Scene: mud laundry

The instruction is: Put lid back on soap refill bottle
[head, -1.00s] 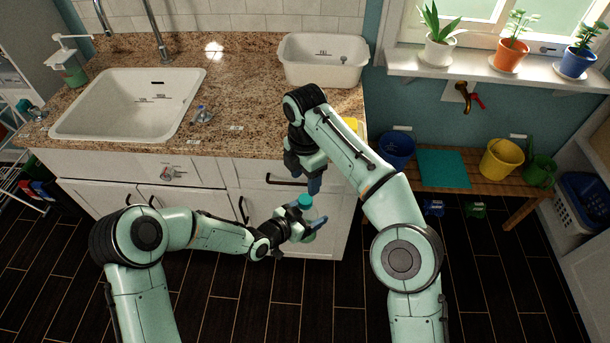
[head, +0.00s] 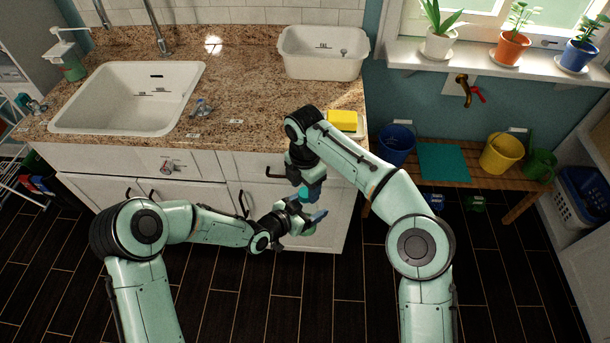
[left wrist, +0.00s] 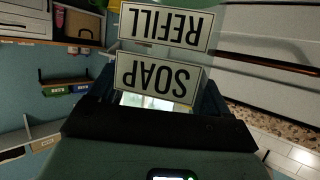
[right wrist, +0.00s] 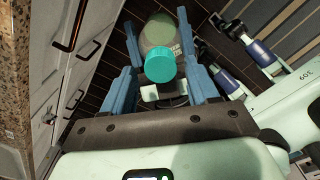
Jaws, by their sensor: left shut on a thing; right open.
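The soap refill bottle (head: 309,228) is greenish and held in front of the lower cabinets. Its "SOAP REFILL" label (left wrist: 165,50) fills the left wrist view, upside down. My left gripper (head: 303,217) is shut on the bottle. The teal lid (right wrist: 165,66) shows at the bottle's top in the right wrist view, with the translucent bottle (right wrist: 160,35) behind it. I cannot tell whether it is screwed tight. My right gripper (right wrist: 159,24) is open, its blue fingers on either side of the lid. In the head view the right gripper (head: 310,190) points down over the bottle and partly hides the lid.
The granite counter (head: 250,100) lies behind the arms, with a sink (head: 130,95), a white basin (head: 322,55) and a yellow sponge (head: 342,120). A wooden bench (head: 465,180) with buckets stands at the right. The dark floor in front is clear.

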